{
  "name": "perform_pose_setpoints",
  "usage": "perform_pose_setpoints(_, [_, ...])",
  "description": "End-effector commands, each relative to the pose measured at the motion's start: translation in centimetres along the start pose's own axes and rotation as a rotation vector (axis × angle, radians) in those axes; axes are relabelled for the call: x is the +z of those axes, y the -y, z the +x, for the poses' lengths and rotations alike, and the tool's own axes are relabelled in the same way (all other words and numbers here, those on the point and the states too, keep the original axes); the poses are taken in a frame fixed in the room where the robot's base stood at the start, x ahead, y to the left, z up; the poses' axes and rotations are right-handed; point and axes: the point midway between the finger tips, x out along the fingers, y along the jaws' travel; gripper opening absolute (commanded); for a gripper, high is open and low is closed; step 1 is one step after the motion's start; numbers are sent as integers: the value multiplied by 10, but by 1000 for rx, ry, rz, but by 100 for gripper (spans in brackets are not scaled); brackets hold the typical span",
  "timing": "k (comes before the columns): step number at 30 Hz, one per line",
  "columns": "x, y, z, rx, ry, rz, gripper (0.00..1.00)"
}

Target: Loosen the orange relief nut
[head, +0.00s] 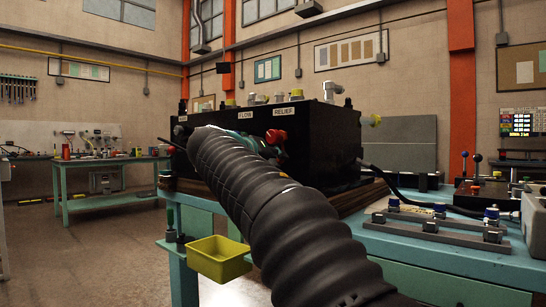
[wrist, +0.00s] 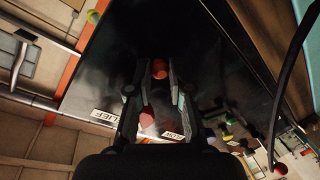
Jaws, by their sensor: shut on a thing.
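The orange relief nut (wrist: 160,66) shows in the wrist view as a round orange end on the dark face of the black block (wrist: 215,65). My gripper (wrist: 160,75) has a finger on each side of the nut and is shut on it. In the head view the black block (head: 325,150) stands on the bench, with FLOW and RELIEF labels along its upper edge. There my black sleeved arm reaches to the block's front and hides the nut and most of the gripper.
A red knob (head: 275,136) sits on the block's front near the labels, and shows close to the fingers in the wrist view (wrist: 147,118). A yellow bin (head: 219,258) hangs at the bench's front edge. Grey rails with fittings (head: 435,228) lie at right. Floor at left is clear.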

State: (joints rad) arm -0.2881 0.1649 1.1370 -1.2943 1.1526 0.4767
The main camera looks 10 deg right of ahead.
Motion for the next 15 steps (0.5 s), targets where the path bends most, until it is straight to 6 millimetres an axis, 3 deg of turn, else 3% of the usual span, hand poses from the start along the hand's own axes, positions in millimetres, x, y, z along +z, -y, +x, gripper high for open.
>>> perform_pose_setpoints(14, [2, 1, 0, -1, 7, -20, 0])
perform_pose_setpoints(15, [2, 1, 0, -1, 7, -20, 22])
